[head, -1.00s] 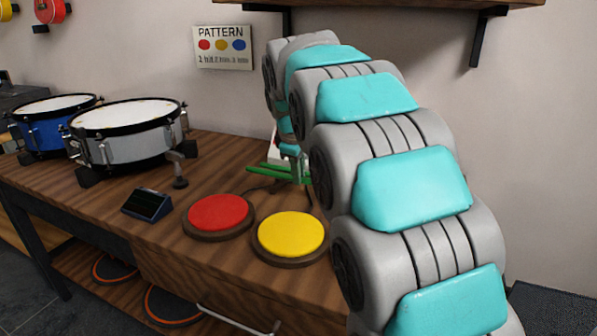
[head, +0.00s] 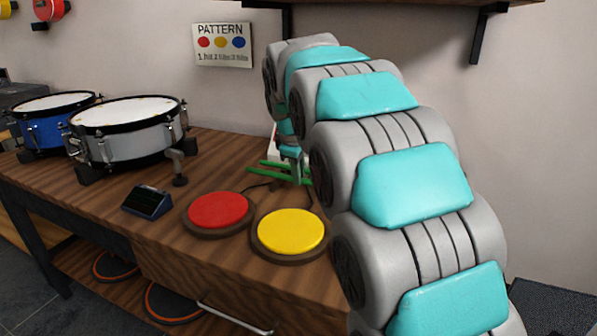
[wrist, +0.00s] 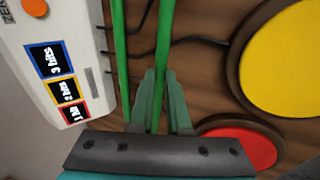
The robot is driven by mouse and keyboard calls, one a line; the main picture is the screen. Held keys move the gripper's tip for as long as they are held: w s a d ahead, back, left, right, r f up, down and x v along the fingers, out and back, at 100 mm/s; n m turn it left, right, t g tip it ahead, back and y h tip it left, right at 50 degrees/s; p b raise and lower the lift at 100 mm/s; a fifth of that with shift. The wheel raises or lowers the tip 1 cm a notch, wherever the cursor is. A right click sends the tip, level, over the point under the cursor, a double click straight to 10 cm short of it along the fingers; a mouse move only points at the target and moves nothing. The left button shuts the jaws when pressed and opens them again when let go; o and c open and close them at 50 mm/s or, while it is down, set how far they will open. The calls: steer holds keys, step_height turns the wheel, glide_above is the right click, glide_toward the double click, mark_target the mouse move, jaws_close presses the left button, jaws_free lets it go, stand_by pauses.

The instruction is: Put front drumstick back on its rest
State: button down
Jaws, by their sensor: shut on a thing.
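Two green drumsticks run side by side. The front drumstick (wrist: 164,35), the one nearer the pads, passes between the fingers of my gripper (wrist: 160,75), which is shut on it. The back drumstick (wrist: 120,50) lies beside it, closer to the white box, outside the fingers. In the head view my gripper (head: 291,174) points down at the green sticks (head: 265,171), just in front of the white box. I cannot make out the rest, or whether the held stick touches anything below it.
The white box (wrist: 50,40) with coloured labels stands close beside the sticks. Cables run from it toward the red pad (head: 218,210) and yellow pad (head: 290,231). A small dark display (head: 148,201) and drums (head: 128,130) are to the left. A shelf hangs above.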

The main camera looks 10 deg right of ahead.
steer(key=shift+f, duration=0.3)
steer(key=c, duration=0.8)
jaws_free()
steer(key=v, duration=0.7)
steer(key=shift+r+b, duration=0.3)
steer(key=shift+r, duration=0.1)
steer(key=shift+s+a, duration=0.15)
